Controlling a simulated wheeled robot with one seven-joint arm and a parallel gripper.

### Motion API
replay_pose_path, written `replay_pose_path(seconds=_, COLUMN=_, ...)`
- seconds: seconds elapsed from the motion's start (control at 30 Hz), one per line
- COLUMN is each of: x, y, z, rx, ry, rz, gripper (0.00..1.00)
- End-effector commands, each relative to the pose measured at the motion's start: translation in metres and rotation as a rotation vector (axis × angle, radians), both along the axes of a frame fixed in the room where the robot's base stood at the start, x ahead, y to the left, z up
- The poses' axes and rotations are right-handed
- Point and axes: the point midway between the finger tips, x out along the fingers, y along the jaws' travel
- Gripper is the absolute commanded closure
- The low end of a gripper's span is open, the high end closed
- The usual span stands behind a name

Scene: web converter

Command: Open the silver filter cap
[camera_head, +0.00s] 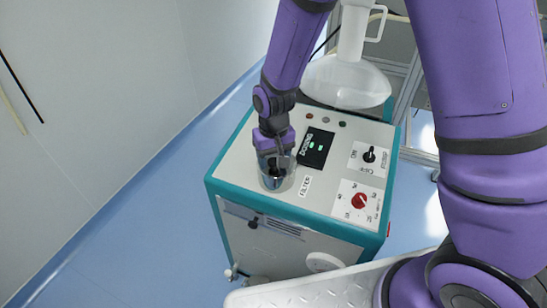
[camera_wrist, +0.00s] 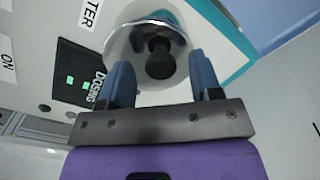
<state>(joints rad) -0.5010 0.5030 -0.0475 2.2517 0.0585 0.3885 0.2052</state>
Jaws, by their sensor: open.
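The silver filter cap (camera_head: 272,182) is a round, shiny piece at the left of the machine's top panel, beside the FILTER label (camera_head: 305,186). In the wrist view the cap (camera_wrist: 122,46) shows as a shiny round rim with a dark knob (camera_wrist: 160,60) in its middle. My gripper (camera_head: 275,160) is over the cap, pointing down. In the wrist view my gripper's two blue fingers (camera_wrist: 163,80) are apart, with the knob between and just beyond them. I cannot tell whether the fingers touch the cap. The gripper partly covers the cap in the head view.
The machine's panel (camera_head: 240,165) has a dosing display (camera_head: 316,148), a black switch (camera_head: 369,155) and a red knob (camera_head: 359,201) right of the cap. A white translucent funnel (camera_head: 345,85) stands behind. A wall (camera_head: 100,110) is at left, with clear blue floor (camera_head: 150,220) between.

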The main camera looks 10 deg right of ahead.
Motion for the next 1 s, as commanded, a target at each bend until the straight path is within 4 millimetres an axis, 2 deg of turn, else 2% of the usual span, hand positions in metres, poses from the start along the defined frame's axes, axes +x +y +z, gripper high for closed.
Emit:
replay_pose_path(seconds=0.33, x=0.0001, y=0.0001, z=-0.003, rx=0.0, ry=-0.001, rz=0.0, gripper=0.42)
replay_pose_path(seconds=0.5, x=0.0002, y=0.0001, z=-0.0029, rx=0.0, ry=-0.001, rz=0.0, gripper=0.81)
replay_pose_path(seconds=0.6, x=0.0002, y=0.0, z=-0.0029, rx=0.0, ry=-0.001, rz=0.0, gripper=1.0)
replay_pose_path(seconds=1.0, x=0.0091, y=-0.0008, z=0.0008, rx=0.021, ry=0.027, rz=-0.004, gripper=1.0)
